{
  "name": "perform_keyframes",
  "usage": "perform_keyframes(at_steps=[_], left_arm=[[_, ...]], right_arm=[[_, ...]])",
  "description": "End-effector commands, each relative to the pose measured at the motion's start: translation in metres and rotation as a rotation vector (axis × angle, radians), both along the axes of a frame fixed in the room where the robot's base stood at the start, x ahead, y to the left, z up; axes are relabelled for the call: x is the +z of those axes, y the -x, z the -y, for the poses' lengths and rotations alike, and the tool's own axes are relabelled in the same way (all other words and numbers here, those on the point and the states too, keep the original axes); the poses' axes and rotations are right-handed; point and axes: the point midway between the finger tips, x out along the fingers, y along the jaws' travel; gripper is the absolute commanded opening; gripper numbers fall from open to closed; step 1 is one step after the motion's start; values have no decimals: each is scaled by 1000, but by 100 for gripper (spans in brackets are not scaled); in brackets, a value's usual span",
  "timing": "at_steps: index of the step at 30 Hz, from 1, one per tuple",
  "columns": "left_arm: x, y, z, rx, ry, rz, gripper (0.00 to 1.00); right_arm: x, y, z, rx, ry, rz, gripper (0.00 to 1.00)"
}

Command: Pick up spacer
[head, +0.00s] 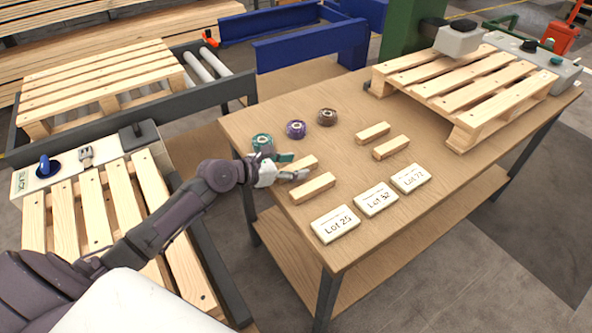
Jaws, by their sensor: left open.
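Several small wooden spacer blocks lie flat on the wooden table (262,118). One spacer (306,162) is at my left gripper (292,167), partly hidden by its fingers. The gripper is open, with one finger on each side of this spacer's near end; whether they touch it I cannot tell. A second spacer (313,188) lies just in front of the gripper. Two more, the upper spacer (373,132) and the lower spacer (391,147), lie farther right. My right gripper is out of view.
Teal (262,142), purple (296,129) and brown (327,116) rolls stand behind the gripper. Cards marked Lot 25 (335,224), Lot 32 (376,199) and Lot 71 (411,178) line the front edge. A pallet (467,82) sits at the back right.

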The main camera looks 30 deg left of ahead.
Motion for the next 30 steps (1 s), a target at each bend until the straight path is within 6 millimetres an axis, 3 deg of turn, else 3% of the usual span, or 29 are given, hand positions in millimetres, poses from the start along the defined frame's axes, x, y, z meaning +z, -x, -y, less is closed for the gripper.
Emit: perform_keyframes(at_steps=[4,12,23,30], left_arm=[[-7,-14,8,1,0,0,60],[-8,-16,9,1,-1,-1,60],[-8,-16,9,1,-1,-1,2],[-8,-16,9,1,-2,0,0]], right_arm=[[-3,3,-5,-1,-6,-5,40],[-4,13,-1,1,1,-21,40],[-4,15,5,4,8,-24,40],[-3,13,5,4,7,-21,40]])
